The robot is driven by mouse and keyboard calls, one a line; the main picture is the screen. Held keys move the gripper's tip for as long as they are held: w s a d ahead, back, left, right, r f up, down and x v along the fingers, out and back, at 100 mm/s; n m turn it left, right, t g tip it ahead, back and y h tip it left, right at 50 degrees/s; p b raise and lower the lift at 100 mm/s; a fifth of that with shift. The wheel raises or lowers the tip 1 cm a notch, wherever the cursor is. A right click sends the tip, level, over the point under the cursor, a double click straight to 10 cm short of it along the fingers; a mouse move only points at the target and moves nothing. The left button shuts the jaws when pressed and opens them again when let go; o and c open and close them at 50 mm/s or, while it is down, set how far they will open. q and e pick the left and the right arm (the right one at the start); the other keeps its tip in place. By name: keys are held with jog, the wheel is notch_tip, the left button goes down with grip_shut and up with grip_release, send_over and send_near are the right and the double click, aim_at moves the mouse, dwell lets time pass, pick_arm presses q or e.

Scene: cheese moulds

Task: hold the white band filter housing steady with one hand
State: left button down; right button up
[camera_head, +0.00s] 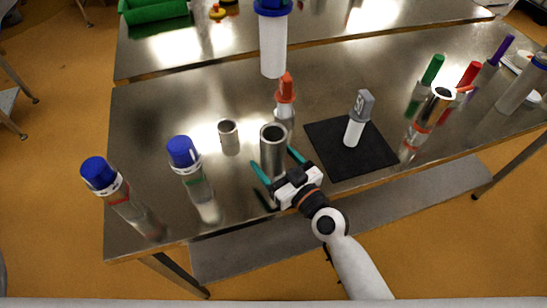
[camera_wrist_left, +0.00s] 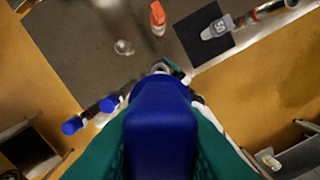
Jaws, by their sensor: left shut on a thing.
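The white band filter housing (camera_head: 273,48) shows upright near the top of the head view, a white cylinder with a blue cap cut off by the frame edge. In the left wrist view my left gripper (camera_wrist_left: 160,125) is shut on a large blue part, which I take to be this housing's cap; it hides the body below. My left gripper is outside the head view. My right gripper (camera_head: 275,160) is open, its teal fingers on either side of an upright metal cup (camera_head: 273,150) near the table's front; I cannot tell whether they touch it.
Two blue-capped tubes (camera_head: 185,155) (camera_head: 105,180) stand at left. A smaller metal cup (camera_head: 229,138) and an orange-capped bottle (camera_head: 285,90) stand in the middle. A grey-topped bottle (camera_head: 356,120) stands on a black mat (camera_head: 375,152). Several pens and containers crowd the right.

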aim_at(273, 34)
jog(key=shift+w+a, duration=0.15)
jog(key=shift+w, duration=0.1)
jog(key=c, duration=1.3)
pick_arm(q)
notch_tip(273, 34, down, 8)
jog(key=shift+r, duration=0.2)
